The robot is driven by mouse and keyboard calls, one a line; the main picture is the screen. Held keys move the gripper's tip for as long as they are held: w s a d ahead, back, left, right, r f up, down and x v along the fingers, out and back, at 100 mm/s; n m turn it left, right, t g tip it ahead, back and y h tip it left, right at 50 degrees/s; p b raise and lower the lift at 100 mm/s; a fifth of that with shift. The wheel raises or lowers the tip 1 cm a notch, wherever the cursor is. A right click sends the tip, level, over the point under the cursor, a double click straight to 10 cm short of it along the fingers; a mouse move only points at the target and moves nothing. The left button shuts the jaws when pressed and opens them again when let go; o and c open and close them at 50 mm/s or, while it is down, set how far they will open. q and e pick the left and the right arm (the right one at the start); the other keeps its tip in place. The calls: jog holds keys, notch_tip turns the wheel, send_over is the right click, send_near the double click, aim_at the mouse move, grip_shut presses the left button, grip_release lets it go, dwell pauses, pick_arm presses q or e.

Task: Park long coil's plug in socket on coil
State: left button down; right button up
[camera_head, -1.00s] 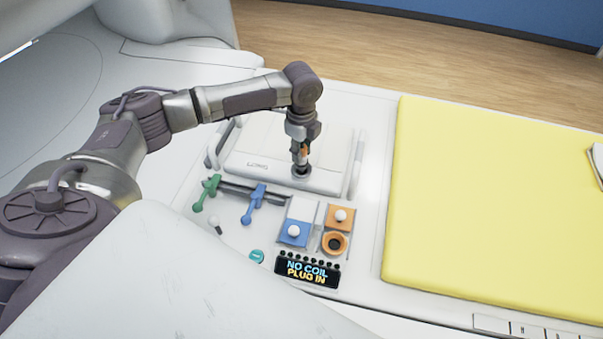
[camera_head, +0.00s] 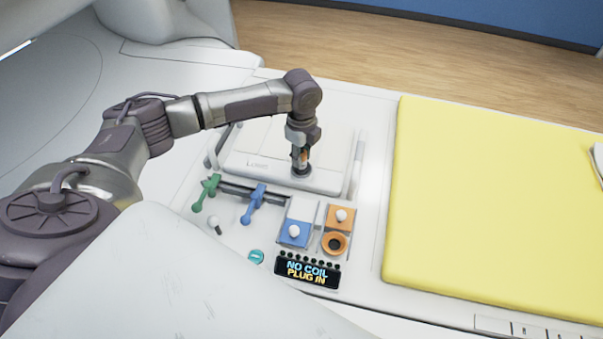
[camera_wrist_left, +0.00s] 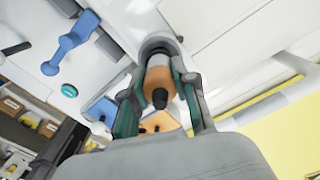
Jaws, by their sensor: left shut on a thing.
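The long coil (camera_head: 262,155) is a white padded panel with side handles, lying on the white table. A dark round socket (camera_head: 301,170) sits at its front right. My left gripper (camera_head: 300,160) points down over this socket and is shut on the orange plug, which shows in the left wrist view (camera_wrist_left: 160,80) between the green-padded fingers. The plug's far end is at the grey socket ring (camera_wrist_left: 158,46); how deep it sits is hidden. My right gripper is not in view.
Green (camera_head: 206,192) and blue (camera_head: 254,203) levers, blue (camera_head: 295,234) and orange (camera_head: 340,217) blocks with white knobs, and an orange ring (camera_head: 335,243) stand in front. A display (camera_head: 307,270) reads "NO COIL PLUG IN". A yellow mat (camera_head: 480,210) lies right.

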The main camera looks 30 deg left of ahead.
pick_arm(q)
jog(key=shift+f, duration=0.55)
jog(key=c, duration=0.8)
grip_release()
jog(key=shift+r, duration=0.15)
notch_tip(320, 180, up, 12)
jog(key=shift+f, duration=0.1)
